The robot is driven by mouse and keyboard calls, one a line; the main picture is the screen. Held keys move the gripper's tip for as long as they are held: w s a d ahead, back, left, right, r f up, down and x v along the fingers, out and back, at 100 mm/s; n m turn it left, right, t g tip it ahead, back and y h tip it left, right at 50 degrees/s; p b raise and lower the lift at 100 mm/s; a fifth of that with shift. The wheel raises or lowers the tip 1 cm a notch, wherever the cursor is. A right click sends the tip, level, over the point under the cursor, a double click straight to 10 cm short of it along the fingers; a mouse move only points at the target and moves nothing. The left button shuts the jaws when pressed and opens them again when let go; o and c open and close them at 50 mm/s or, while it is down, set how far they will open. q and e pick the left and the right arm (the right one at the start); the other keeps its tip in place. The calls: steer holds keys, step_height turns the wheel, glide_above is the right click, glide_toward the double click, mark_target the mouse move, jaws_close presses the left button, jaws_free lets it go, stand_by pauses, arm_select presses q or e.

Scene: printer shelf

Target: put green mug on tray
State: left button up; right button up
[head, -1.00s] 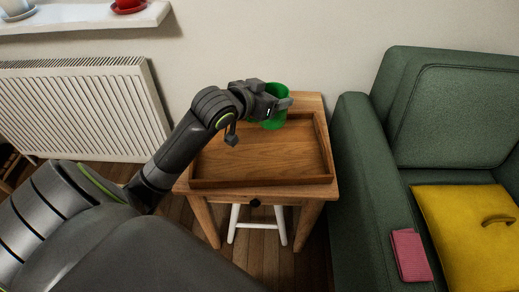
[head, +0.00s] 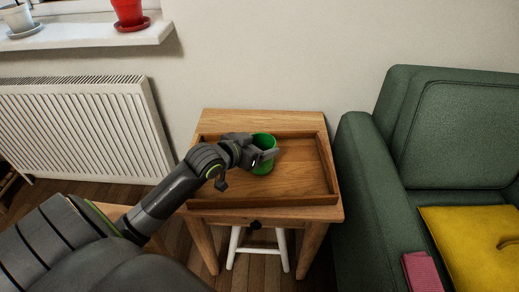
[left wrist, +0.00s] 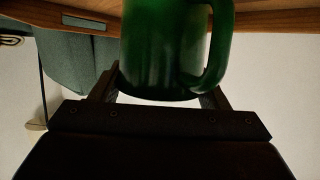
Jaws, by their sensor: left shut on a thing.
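The green mug (head: 264,142) is upright in my left gripper (head: 267,156), which is shut on it. In the head view the mug is over the back middle part of the wooden tray (head: 262,201); whether its base touches the tray I cannot tell. The left wrist view shows the mug (left wrist: 165,45) between the two fingers (left wrist: 160,95), with its handle on the right. The tray lies on a small wooden table (head: 262,120) and is otherwise empty. My right gripper is not in view.
A green armchair (head: 365,190) with a yellow cushion (head: 470,240) and a pink cloth (head: 421,272) stands close right of the table. A white radiator (head: 75,125) is on the wall at left, below a windowsill (head: 90,38) with pots.

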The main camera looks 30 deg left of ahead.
arm_select(q)
steer(key=shift+f, duration=0.2)
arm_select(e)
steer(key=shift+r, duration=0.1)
arm_select(q)
steer(key=o, duration=1.2)
steer(key=shift+f, duration=0.15)
steer(key=shift+c, duration=0.2)
steer(key=shift+r, duration=0.2)
steer(key=p+v, duration=0.4)
steer(key=v, duration=0.8)
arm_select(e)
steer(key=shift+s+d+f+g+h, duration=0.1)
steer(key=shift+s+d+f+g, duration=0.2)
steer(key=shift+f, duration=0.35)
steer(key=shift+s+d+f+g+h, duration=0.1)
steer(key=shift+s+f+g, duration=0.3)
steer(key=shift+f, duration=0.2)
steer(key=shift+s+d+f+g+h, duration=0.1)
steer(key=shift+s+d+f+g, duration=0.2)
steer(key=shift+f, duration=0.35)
